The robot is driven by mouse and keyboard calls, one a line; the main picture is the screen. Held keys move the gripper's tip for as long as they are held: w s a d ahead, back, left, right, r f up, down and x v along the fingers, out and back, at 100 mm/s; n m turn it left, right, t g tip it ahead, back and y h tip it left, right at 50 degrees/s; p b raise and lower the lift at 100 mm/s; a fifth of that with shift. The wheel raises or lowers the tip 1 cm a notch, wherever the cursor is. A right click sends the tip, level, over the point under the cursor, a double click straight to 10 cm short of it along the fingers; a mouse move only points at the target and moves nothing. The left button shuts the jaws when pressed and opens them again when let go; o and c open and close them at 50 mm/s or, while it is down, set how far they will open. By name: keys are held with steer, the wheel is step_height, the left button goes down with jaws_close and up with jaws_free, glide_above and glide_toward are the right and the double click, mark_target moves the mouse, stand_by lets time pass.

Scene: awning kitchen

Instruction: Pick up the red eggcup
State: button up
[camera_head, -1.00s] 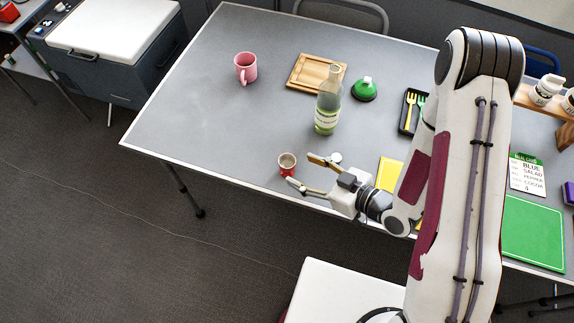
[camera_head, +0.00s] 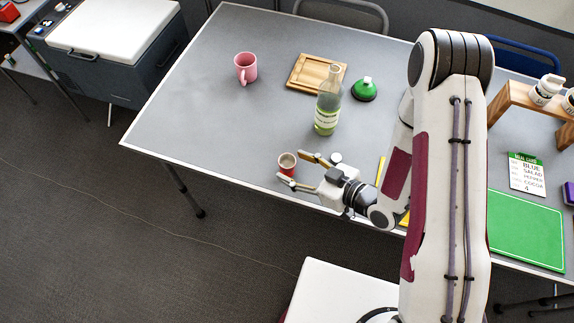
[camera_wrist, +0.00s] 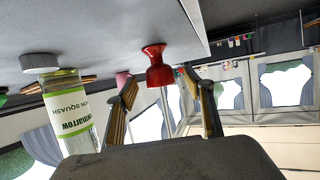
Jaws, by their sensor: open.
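The red eggcup (camera_head: 287,171) stands upright on the grey table near its front edge, with a pale inside showing. My gripper (camera_head: 293,170) is open and low over the table, reaching from the right, its two fingertips at the eggcup's right side. In the wrist view, which is upside down, the eggcup (camera_wrist: 158,73) shows ahead between the two spread fingers (camera_wrist: 158,85). I see nothing held. I cannot tell whether a fingertip touches the eggcup.
A squash bottle (camera_head: 327,115) stands behind my gripper. A small pale round thing (camera_head: 335,157) is close beside it. A pink mug (camera_head: 246,69), wooden board (camera_head: 298,71) and green domed thing (camera_head: 364,90) stand farther back. The table left of the eggcup is clear.

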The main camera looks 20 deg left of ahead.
mark_target(294, 167)
steer(key=shift+x, duration=1.8)
steer(key=shift+f, duration=0.1)
steer(key=c, duration=1.2)
